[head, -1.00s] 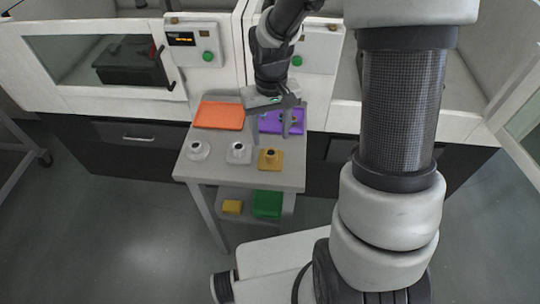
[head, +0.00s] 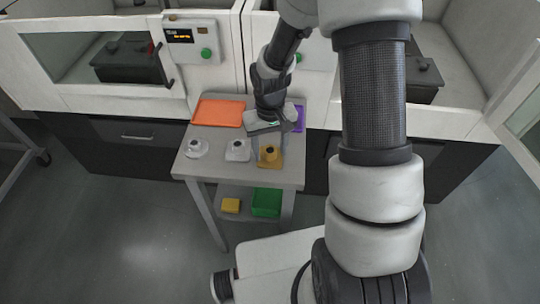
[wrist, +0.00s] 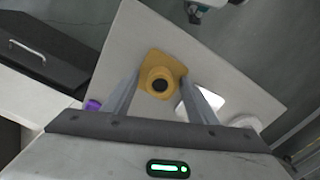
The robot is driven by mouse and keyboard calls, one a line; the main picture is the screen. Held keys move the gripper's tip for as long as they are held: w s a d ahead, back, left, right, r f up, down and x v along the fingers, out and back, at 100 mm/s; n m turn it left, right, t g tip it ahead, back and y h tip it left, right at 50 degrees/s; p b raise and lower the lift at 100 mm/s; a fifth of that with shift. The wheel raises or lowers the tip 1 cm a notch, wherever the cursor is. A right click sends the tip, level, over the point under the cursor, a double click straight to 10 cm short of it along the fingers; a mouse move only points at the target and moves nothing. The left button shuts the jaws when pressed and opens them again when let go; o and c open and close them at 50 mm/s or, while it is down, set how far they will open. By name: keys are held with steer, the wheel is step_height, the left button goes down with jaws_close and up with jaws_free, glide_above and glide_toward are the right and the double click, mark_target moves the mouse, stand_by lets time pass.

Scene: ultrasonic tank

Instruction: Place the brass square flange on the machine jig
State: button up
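The brass square flange (head: 270,160) stands upright at the front right of the small grey table, its round collar and dark bore facing up. In the wrist view the flange (wrist: 160,62) lies ahead, between the two fingers. My gripper (head: 267,141) is open and empty, pointing down just behind and above the flange. In the wrist view my gripper (wrist: 164,80) has its fingers spread wide around the flange, with no contact that I can make out. I cannot make out a machine jig for certain in either view.
On the table (head: 222,180) are a white round flange (head: 196,149), a grey square flange (head: 237,152), an orange tray (head: 218,113) and a purple tray (head: 299,118), mostly hidden by my arm. Yellow (head: 231,206) and green (head: 267,203) boxes sit below. White machines stand behind.

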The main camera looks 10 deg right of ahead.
mark_target(270, 150)
jaws_close()
steer(key=shift+w+r, duration=0.1)
steer(key=shift+r, duration=0.05)
step_height(270, 150, up, 8)
steer(key=shift+p, duration=0.45)
steer(key=d, duration=0.2)
steer(key=shift+w+d+m, duration=0.1)
steer(key=shift+d+m, duration=0.3)
